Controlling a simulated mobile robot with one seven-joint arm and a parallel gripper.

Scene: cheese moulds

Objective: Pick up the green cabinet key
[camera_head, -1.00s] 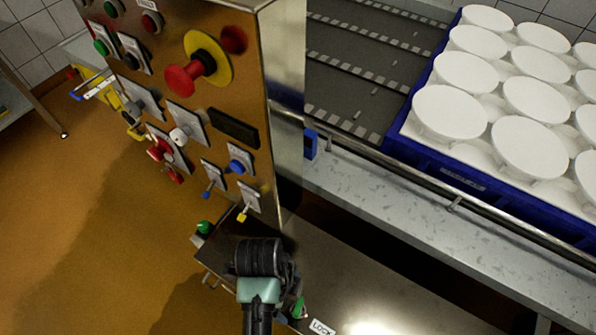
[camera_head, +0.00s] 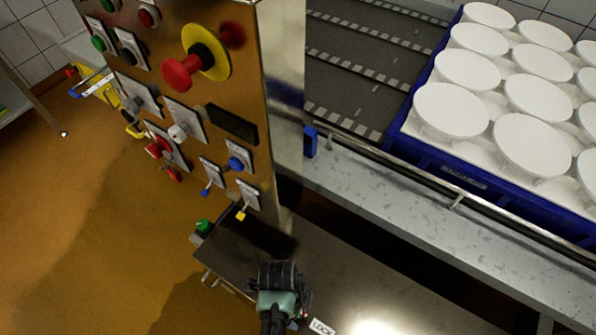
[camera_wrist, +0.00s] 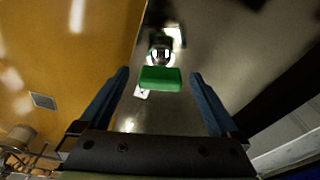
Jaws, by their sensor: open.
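The green key (camera_wrist: 160,79) shows in the wrist view as a flat green head. It is in front of a round metal lock (camera_wrist: 160,55). My gripper (camera_wrist: 160,74) is open, with one blue finger on each side of the key head and a clear gap to both. No finger touches the key in this view. In the head view my wrist is low in the middle, over the steel shelf, and hides the key and the fingers. A white LOCK label (camera_head: 321,327) lies just to the right of my wrist.
The steel control cabinet (camera_head: 285,110) with knobs and a red mushroom button (camera_head: 178,76) stands at upper left. Another green knob (camera_head: 204,226) is low beside it. A conveyor rail (camera_head: 400,172) and a blue crate (camera_head: 462,180) of white moulds are right. The shelf's middle looks clear.

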